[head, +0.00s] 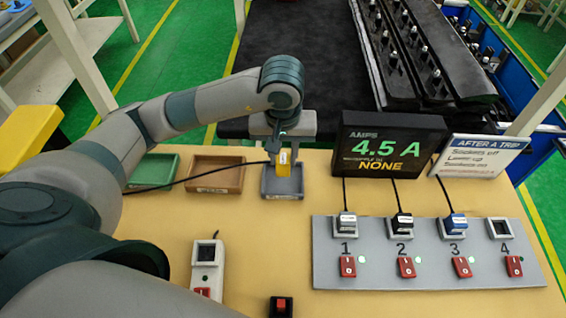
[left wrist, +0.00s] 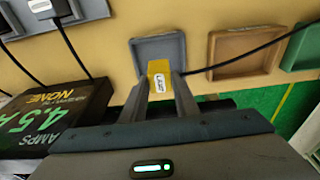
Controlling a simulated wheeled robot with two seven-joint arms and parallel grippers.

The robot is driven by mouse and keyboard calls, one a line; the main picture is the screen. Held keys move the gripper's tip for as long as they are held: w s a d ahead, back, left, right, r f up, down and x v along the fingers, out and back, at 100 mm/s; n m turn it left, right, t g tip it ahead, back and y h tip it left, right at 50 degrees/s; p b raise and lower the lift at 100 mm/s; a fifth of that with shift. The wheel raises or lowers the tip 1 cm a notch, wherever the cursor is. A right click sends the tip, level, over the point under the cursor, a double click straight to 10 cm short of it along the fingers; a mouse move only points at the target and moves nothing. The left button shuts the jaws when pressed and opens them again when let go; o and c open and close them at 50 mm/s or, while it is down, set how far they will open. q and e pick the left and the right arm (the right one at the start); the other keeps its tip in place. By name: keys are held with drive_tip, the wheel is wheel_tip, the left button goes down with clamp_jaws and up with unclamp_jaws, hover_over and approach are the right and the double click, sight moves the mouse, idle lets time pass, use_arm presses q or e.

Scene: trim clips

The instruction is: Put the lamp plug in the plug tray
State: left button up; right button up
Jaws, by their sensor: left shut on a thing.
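A yellow plug (head: 283,163) with a white label is held in my left gripper (head: 284,157), just over or inside the grey tray (head: 269,190). The label is hard to read. In the left wrist view the yellow plug (left wrist: 160,70) sits between both fingers (left wrist: 172,92), at the near edge of the grey tray (left wrist: 136,48). A black cable runs from the plug across the other trays. Whether the plug touches the tray floor I cannot tell. My right gripper is not in view.
A brown tray (head: 233,172) and a green tray (head: 174,172) stand left of the grey one. A grey socket strip (head: 379,226) holds plugs in sockets 1 to 3; socket 4 is empty. A display (head: 350,146) reads 4.5 A. A white switch box (head: 201,275) lies in front.

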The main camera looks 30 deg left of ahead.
sight(283, 166)
use_arm(q)
drive_tip(key=shift+w+a+f, duration=0.15)
drive_tip(key=shift+w, duration=0.05)
drive_tip(key=shift+s+f+p, duration=0.1)
drive_tip(key=shift+f+p, duration=0.75)
drive_tip(key=shift+f, duration=1.15)
